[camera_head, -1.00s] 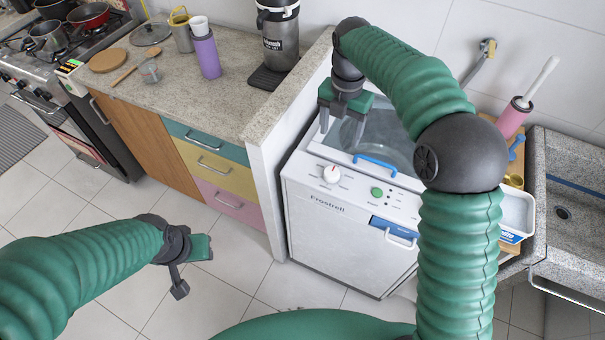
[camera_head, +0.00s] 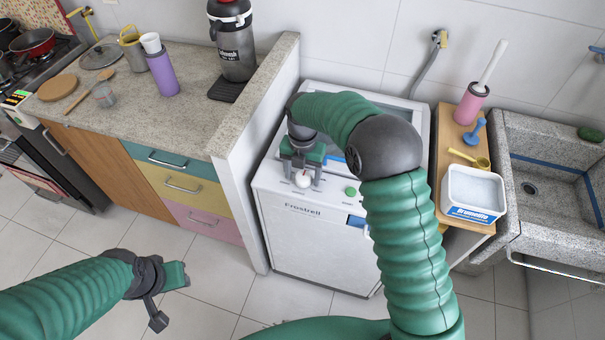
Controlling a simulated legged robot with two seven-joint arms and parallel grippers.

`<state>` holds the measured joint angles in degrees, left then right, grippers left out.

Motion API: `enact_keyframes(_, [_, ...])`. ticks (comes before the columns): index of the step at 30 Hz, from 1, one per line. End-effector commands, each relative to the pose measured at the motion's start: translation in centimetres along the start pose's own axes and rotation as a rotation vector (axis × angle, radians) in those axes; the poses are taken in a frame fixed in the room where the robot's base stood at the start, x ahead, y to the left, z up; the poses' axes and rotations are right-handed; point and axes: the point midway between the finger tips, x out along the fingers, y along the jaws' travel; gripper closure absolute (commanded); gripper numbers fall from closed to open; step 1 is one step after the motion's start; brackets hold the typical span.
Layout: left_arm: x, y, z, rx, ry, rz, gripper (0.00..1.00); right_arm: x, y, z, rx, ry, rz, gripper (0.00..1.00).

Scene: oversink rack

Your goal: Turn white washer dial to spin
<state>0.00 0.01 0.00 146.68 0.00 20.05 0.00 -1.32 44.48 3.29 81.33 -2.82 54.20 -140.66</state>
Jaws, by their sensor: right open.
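The white washer (camera_head: 310,240) stands against the wall, its front marked "Frostrell". Its white dial (camera_head: 302,180) is on the left of the front control panel, with a green button (camera_head: 351,191) to its right. My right gripper (camera_head: 303,177) is over the panel, pointing down, with its open fingers on either side of the dial. I cannot tell whether the fingers touch it. My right arm hides part of the lid and the panel's right side. My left gripper (camera_head: 168,290) is over the floor at lower left, away from the washer, its fingers apart and empty.
A low wall (camera_head: 262,130) and stone counter (camera_head: 205,100) stand left of the washer. A wooden stand (camera_head: 448,125) with a white tub (camera_head: 472,195), a yellow scoop and a brush holder is to the right, beside a stone sink (camera_head: 540,150). The floor in front is free.

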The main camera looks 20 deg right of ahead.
Motion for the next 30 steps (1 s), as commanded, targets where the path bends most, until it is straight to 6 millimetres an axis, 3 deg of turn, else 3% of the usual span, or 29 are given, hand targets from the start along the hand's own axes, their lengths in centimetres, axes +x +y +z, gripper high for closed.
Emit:
enact_keyframes(6, [-0.01,0.0,0.0,0.0,0.0,0.0,0.64,0.02,-0.01,0.01,0.0,0.0,0.0,0.35])
enact_keyframes(20, [-0.01,0.0,-0.01,0.0,0.0,0.0,0.64,0.0,0.01,0.02,0.0,0.0,0.0,0.95])
enact_keyframes(30, [-0.56,0.0,-0.13,0.0,0.0,0.0,0.64,-0.15,0.03,0.03,0.045,0.0,0.0,0.96])
